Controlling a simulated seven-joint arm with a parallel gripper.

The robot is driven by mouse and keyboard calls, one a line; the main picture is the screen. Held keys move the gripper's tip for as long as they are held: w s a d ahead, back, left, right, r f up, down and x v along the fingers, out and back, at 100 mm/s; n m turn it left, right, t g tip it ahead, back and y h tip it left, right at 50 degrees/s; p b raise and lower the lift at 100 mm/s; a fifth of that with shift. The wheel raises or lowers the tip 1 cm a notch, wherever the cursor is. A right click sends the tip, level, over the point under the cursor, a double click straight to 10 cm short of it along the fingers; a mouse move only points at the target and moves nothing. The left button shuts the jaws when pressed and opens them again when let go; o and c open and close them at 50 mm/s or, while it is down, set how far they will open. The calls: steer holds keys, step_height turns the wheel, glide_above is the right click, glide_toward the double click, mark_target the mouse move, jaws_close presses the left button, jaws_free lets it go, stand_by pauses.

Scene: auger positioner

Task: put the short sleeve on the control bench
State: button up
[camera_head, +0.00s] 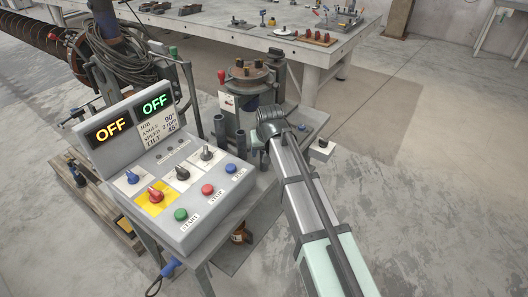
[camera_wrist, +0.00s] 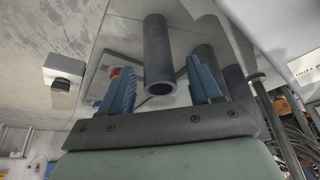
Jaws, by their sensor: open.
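My gripper (camera_head: 270,122) reaches over the right part of the control bench (camera_head: 236,200). In the wrist view its two blue fingers (camera_wrist: 158,64) are open. Two more dark grey sleeves, one nearer (camera_wrist: 205,62) and one further right (camera_wrist: 236,88), stand beside the right finger. In the head view, dark upright sleeves (camera_head: 219,128) and (camera_head: 241,142) stand left of my gripper. I cannot tell which sleeve is the short one.
The control console (camera_head: 170,170) with two OFF displays and several knobs fills the bench's left. A round clamp fixture (camera_head: 247,75) stands behind the sleeves. A long table (camera_head: 300,45) stands behind.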

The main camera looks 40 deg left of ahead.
steer(key=v, duration=1)
steer(key=shift+s+r, duration=0.15)
steer(key=shift+r, duration=0.2)
steer(key=shift+d+f, duration=0.1)
steer(key=shift+d, duration=0.1)
steer(key=w+d+f+m+g+h, duration=0.1)
steer(key=w+d+f+m+h, duration=0.1)
steer(key=d+f, duration=1.15)
steer(key=w+d+f+m+g+h, duration=0.1)
steer(key=w+d+f+g, duration=0.1)
steer(key=d+f, duration=1.2)
steer(key=s+d+f+m+g+h, duration=0.1)
steer(key=s+d+f, duration=0.3)
steer(key=d+f, duration=0.35)
steer(key=s+d+f+m+g, duration=0.1)
steer(key=s+d+f, duration=0.4)
steer(key=f, duration=0.4)
steer(key=s+d+f+m+g, duration=0.1)
steer(key=s+d+f, duration=0.3)
steer(key=s, duration=0.4)
steer(key=s+d+f+m+g, duration=0.1)
steer(key=s+d+f+g, duration=0.1)
steer(key=s+d+f, duration=0.2)
steer(key=s+d+f+m+g, duration=0.1)
steer(key=s+d+f+m, duration=0.1)
steer(key=s+d, duration=0.6)
steer(key=s+f, duration=0.1)
steer(key=s, duration=0.2)
steer(key=shift+s+f+g+y, duration=0.4)
